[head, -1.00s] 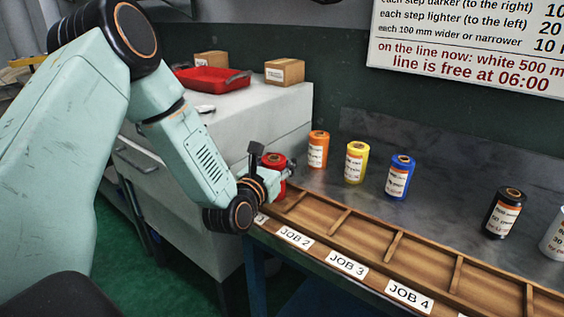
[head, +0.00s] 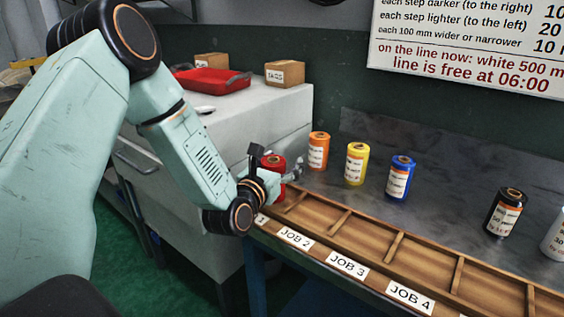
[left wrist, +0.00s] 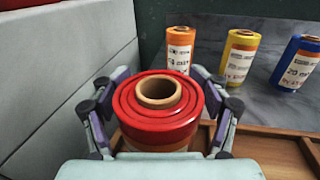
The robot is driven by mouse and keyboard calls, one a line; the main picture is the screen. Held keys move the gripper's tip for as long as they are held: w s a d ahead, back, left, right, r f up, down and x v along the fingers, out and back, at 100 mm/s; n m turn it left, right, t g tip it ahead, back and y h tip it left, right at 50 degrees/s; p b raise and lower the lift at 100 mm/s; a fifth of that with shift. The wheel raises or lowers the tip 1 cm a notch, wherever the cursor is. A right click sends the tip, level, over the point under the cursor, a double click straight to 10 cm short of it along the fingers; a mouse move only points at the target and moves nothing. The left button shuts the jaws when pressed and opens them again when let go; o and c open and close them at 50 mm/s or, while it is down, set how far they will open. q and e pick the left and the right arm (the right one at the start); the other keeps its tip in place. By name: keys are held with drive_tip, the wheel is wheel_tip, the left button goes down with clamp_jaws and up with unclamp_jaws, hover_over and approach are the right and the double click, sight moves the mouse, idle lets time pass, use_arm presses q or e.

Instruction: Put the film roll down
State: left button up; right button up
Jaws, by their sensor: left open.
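The red film roll (head: 274,166) stands upright at the left end of the wooden rack (head: 395,247), at the JOB 1 end. In the left wrist view the red roll (left wrist: 157,108) sits between the two fingers of my left gripper (left wrist: 162,95). The fingers are open around it, one on each side. My left gripper (head: 276,165) also shows in the head view at the rack's left end. The roll's base is hidden by the gripper and wrist. My right gripper is not in view.
Orange (head: 318,151), yellow (head: 356,163), blue (head: 399,177) and black (head: 506,212) rolls stand on the bench behind the rack. A white roll (head: 554,238) is cut off at the right edge. A grey cabinet (head: 250,120) with a red tray (head: 212,80) stands at left. The visible rack compartments to the right are empty.

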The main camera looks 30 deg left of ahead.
use_arm(q)
drive_tip(key=shift+r, duration=0.25)
drive_tip(key=s+p, duration=0.1)
drive_tip(key=s, duration=0.3)
drive_tip(key=s+d+p, duration=0.1)
drive_tip(key=s, duration=0.3)
drive_tip(key=s+p, duration=0.1)
drive_tip(key=s, duration=0.3)
drive_tip(key=shift+d, duration=0.25)
